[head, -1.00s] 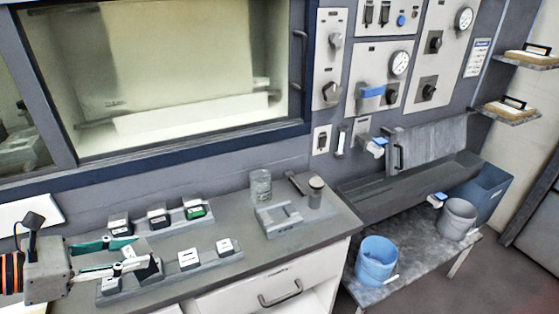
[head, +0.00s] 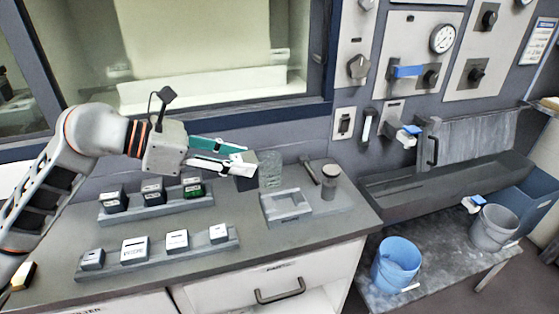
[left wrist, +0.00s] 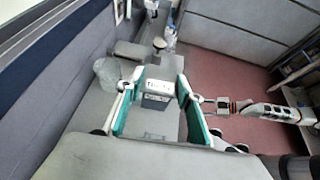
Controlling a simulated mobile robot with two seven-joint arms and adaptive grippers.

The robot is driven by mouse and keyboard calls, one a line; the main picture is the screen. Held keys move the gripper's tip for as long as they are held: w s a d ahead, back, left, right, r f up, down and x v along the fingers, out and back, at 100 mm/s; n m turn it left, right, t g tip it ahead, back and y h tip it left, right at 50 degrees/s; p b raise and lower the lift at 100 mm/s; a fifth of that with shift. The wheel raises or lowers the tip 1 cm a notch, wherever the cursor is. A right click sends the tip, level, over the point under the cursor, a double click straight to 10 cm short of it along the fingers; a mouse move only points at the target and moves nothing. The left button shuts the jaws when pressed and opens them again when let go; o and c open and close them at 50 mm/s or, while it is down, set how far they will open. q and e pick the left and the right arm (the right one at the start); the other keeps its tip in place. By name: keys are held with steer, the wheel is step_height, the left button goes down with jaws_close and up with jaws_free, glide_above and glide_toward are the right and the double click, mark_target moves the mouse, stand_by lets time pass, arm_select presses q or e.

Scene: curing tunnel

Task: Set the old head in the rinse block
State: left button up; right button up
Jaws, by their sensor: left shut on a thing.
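The old head, a dark block with a pale top (left wrist: 156,92), is held between the fingers of my left gripper (head: 240,167). In the head view its dark side (head: 244,183) shows below the fingertips, above the counter, just left of the glass beaker. The grey block with a recess, which looks like the rinse block (head: 287,207), sits on the counter to the right of and below the held head. Its recess looks empty. What seems to be my right arm (left wrist: 270,110) shows at the right of the left wrist view; its fingertips are unclear.
Two racks of heads, the back (head: 150,212) and front (head: 160,261), lie left. A blue bucket (head: 396,264) stands lower right.

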arm_select(q)
steer(key=w+d+f+g+b, duration=0.1)
steer(key=w+d+b, duration=0.35)
steer(key=d, duration=0.35)
step_height(320, 180, down, 7)
steer(key=b, duration=0.3)
steer(key=shift+w+d+f+m+b, duration=0.2)
steer(key=shift+d+m+b, duration=0.1)
steer(key=shift+m, duration=0.1)
steer(key=shift+r, duration=0.1)
stand_by(0.6)
steer(key=shift+a, duration=0.15)
steer(key=shift+s, duration=0.1)
stand_by(0.4)
steer(key=shift+f, duration=0.2)
stand_by(0.5)
steer(key=shift+f, duration=0.45)
stand_by(0.3)
